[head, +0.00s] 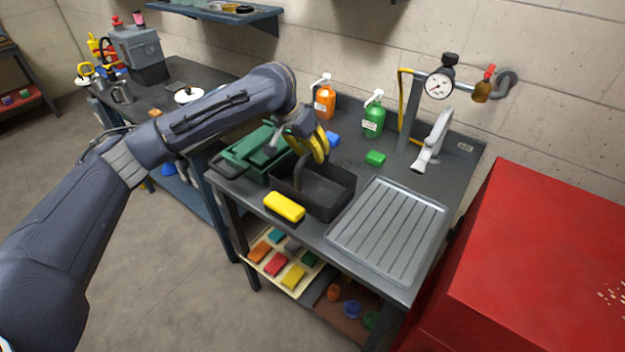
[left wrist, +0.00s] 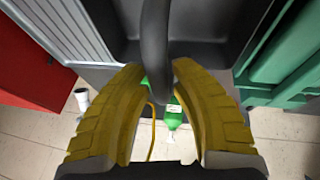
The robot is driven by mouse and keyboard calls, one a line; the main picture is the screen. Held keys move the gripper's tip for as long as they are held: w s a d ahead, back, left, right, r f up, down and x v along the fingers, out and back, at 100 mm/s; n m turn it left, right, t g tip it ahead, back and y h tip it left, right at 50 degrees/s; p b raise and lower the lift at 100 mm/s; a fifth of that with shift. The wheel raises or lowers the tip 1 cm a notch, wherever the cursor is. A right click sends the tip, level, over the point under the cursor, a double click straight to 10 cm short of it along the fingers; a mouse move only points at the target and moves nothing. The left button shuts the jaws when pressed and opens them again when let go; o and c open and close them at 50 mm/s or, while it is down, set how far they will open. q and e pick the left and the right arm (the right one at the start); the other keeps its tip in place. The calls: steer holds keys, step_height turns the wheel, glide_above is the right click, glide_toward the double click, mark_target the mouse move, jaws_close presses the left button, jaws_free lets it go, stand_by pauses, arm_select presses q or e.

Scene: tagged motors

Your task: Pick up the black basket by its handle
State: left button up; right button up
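The black basket (head: 327,200) stands on the dark workbench, with its arched handle (head: 302,168) standing up. My left gripper (head: 308,152) is at the top of the handle, its yellow fingers partly hiding it in the head view. In the left wrist view the dark handle (left wrist: 155,35) runs between the fingertips of the left gripper (left wrist: 160,72), which are apart on either side of it. I see no clear grip on it. The basket's inside (left wrist: 205,22) shows beyond the handle and looks empty. My right gripper is in neither view.
A green toolbox (head: 245,158) stands close left of the basket, and a yellow block (head: 284,207) lies at its front. A ribbed metal tray (head: 387,232) is to the right. Orange (head: 324,102) and green (head: 373,118) bottles stand behind. A red cabinet (head: 545,265) is far right.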

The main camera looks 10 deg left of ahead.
arm_select(q)
jaws_close()
steer(key=shift+r, duration=0.1)
step_height(320, 180, up, 23)
stand_by(1.3)
